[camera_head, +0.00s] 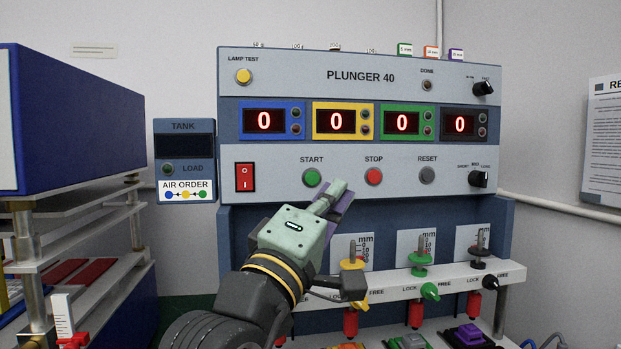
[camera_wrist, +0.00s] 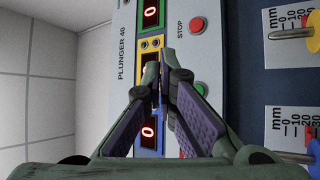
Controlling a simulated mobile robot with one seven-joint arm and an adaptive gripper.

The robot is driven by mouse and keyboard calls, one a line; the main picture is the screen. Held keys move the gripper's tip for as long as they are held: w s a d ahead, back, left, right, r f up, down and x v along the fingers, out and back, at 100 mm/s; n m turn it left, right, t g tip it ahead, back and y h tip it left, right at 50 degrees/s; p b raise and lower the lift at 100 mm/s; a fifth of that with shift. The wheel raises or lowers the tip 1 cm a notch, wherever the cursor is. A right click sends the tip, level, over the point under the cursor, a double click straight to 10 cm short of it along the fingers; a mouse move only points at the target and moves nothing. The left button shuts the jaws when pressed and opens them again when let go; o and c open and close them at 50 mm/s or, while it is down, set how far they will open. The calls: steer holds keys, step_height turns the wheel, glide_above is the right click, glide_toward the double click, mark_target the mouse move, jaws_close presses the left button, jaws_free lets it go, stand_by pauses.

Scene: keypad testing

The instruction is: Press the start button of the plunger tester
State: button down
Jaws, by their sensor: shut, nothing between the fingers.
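The plunger tester (camera_head: 400,75) is a grey panel labelled PLUNGER 40. Its green START button (camera_head: 312,178) sits left of the red STOP button (camera_head: 374,177). My gripper (camera_head: 341,190) is shut and empty, its fingertips in front of the panel, just right of and a little below START in the head view. In the sideways wrist view, the gripper (camera_wrist: 158,82) covers part of the panel. The START button (camera_wrist: 201,88) shows beside the right finger there, and the STOP button (camera_wrist: 197,25) is above it. Whether the fingertips touch the panel cannot be told.
All four displays (camera_head: 264,122) read 0. A red rocker switch (camera_head: 245,177) is left of START, a grey RESET button (camera_head: 427,175) right of STOP. Plunger stations with a white lock rail (camera_head: 400,287) lie below. A blue cabinet (camera_head: 80,120) stands at left.

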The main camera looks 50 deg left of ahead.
mark_target(312, 178)
stand_by(0.3)
steer(key=shift+w+a, duration=0.65)
steer(key=shift+a, duration=0.65)
steer(key=shift+w+a, duration=0.7)
steer(key=shift+a, duration=0.55)
steer(key=shift+w+a, duration=0.65)
steer(key=shift+a, duration=0.65)
steer(key=shift+a, duration=0.1)
steer(key=shift+w+a+p, duration=0.2)
steer(key=shift+a+p, duration=0.1)
steer(key=shift+p, duration=0.05)
steer(key=shift+w+a, duration=0.15)
steer(key=shift+a, duration=0.15)
steer(key=shift+s+d, duration=0.35)
steer(key=shift+d, duration=0.35)
